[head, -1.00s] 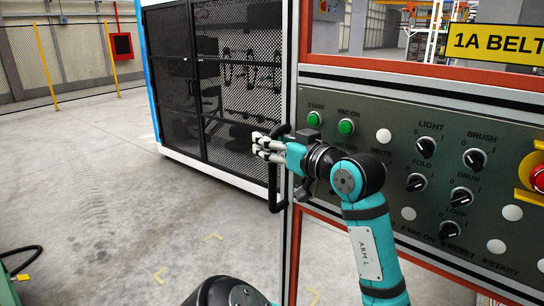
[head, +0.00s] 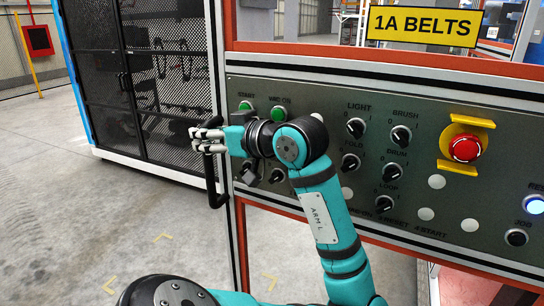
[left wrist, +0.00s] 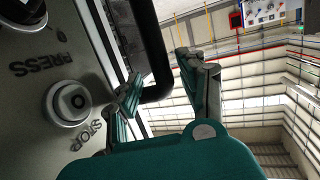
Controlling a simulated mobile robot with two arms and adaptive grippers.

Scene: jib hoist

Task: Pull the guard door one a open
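Guard door 1A is the orange-framed panel (head: 340,48) with a grey control panel and a yellow "1A BELTS" sign (head: 424,27). Its black upright bar handle (head: 215,188) is at the left edge. My left gripper (head: 207,139) is at the upper part of this handle, with fingers pointing left across it. In the left wrist view the two fingers stand apart, and the dark handle (left wrist: 158,90) shows between them; contact cannot be told. The door looks closed. My right gripper is in no view.
The panel has several knobs, green buttons (head: 246,105) and a red emergency stop (head: 465,148) right of my arm. A black mesh cabinet (head: 160,85) stands behind at the left. The concrete floor (head: 60,200) left of the door is clear.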

